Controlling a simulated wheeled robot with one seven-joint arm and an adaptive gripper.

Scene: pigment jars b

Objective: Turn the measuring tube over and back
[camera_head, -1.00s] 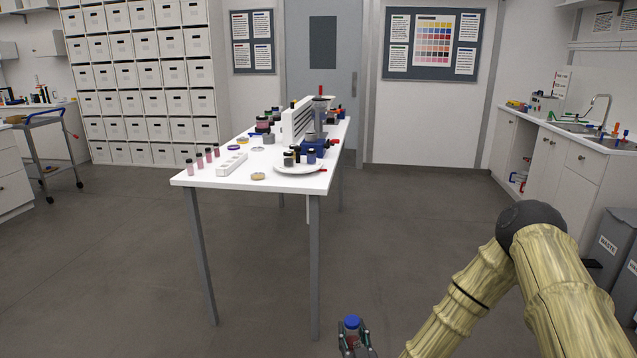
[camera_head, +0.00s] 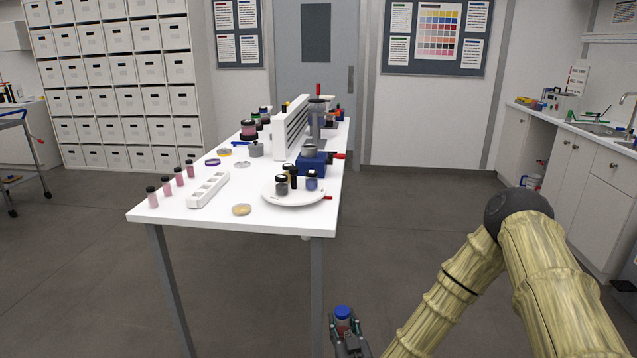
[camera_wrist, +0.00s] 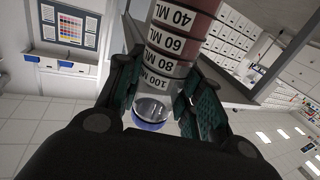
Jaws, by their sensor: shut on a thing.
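The measuring tube (camera_wrist: 172,55) is between the fingers of my gripper (camera_wrist: 160,100) in the wrist view. It is clear with white scale bands marked 40 to 100 ML, reddish contents towards the low-number part, and a blue cap at the 100 ML end. In the head view the tube's blue cap (camera_head: 343,312) shows at the bottom edge, with my gripper (camera_head: 347,338) shut around the tube below it. The tube looks roughly upright, cap up. Its lower end is hidden in the head view.
A white table (camera_head: 232,220) stands ahead. On it are several pink vials (camera_head: 179,177), a white rack (camera_head: 208,189), a round white plate (camera_head: 293,197) with jars and a blue device (camera_head: 311,162). Open floor lies in front and either side.

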